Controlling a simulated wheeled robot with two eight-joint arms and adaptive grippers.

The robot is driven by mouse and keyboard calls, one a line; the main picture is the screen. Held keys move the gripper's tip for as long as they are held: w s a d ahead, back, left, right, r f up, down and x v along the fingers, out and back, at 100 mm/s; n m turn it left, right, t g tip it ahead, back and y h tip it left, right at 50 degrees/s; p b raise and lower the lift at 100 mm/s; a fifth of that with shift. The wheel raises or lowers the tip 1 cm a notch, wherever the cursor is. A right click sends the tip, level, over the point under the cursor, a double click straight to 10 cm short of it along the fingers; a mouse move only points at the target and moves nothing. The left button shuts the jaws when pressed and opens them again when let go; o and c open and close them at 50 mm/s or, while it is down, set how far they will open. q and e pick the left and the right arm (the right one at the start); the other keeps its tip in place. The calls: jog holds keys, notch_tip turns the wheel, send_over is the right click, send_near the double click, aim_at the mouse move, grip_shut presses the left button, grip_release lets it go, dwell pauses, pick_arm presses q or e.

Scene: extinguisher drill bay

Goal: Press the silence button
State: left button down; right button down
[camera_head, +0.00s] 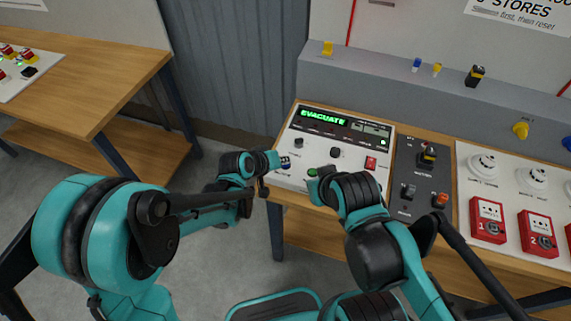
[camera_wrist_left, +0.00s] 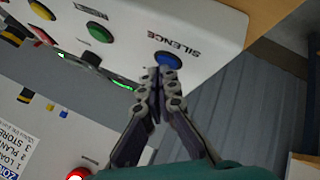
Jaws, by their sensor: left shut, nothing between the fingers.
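The silence button (camera_wrist_left: 168,58) is a blue round button with the label SILENCE, at the corner of a white panel (camera_wrist_left: 215,30) in the left wrist view. My left gripper (camera_wrist_left: 160,84) is shut and empty, with its fingertips just beside the button in that picture. I cannot tell whether they touch it. In the head view the white panel (camera_head: 315,150) has a lit green EVACUATE display (camera_head: 323,116), and my left gripper (camera_head: 284,162) is at its front left corner, mostly covering the button. My right arm's end is over the panel's front edge; its fingers are not clear.
A green button (camera_wrist_left: 100,33) sits beside the silence button. A dark switch panel (camera_head: 419,175) and red call boxes (camera_head: 487,219) stand to the right on the wooden bench. Another wooden table (camera_head: 95,80) is at the left, with open floor between.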

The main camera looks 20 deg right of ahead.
aim_at(284, 166)
pick_arm(q)
jog(key=shift+f, duration=0.2)
jog(key=shift+r, duration=0.1)
dwell(0.4)
jog(key=shift+r+p, duration=0.45)
jog(key=shift+r, duration=0.3)
jog(key=shift+r+p, duration=1.85)
jog(key=shift+r, duration=0.7)
